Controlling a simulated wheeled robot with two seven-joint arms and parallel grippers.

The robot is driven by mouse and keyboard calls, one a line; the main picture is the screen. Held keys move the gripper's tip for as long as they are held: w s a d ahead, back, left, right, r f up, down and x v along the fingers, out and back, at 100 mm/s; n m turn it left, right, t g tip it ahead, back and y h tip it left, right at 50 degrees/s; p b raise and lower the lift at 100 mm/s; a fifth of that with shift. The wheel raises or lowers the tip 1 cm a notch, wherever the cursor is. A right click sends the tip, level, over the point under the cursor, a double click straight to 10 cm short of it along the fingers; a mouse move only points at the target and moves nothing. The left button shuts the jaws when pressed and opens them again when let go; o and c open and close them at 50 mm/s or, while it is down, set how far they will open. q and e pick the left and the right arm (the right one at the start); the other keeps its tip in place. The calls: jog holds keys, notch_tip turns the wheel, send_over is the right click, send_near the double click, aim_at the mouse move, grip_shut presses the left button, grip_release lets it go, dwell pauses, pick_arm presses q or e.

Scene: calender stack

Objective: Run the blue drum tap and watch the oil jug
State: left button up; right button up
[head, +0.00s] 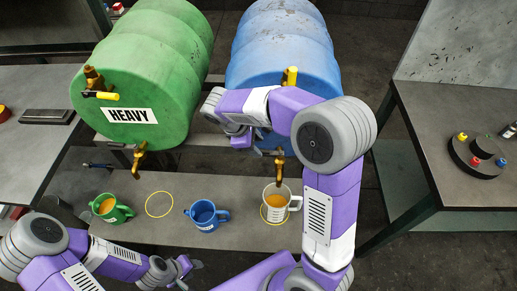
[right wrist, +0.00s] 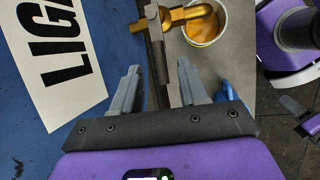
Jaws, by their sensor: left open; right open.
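The blue drum (head: 285,45) lies on its side, with a brass fitting and yellow handle (head: 290,76) high on its face. Its lower brass spout (head: 279,162) hangs over the white oil jug (head: 284,199), which holds amber oil and stands in a yellow ring. The right wrist view also shows the spout (right wrist: 185,17) and the jug (right wrist: 218,24). I cannot tell whether oil is flowing. My right gripper (right wrist: 158,78) is open beside the drum's face, below its partly visible label (right wrist: 62,58). My left gripper (head: 182,268) is open, low and away from the drums.
A green drum (head: 150,60) marked HEAVY lies to the left. On the bench (head: 240,185) stand a green mug (head: 117,213) of amber liquid and a blue mug (head: 207,217). An empty yellow ring (head: 159,204) lies between them. A right table (head: 470,115) bears a round button panel (head: 470,165).

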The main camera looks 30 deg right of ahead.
aim_at(267, 151)
jog(key=shift+b+x, duration=0.3)
jog(key=shift+x, duration=1.05)
grip_shut()
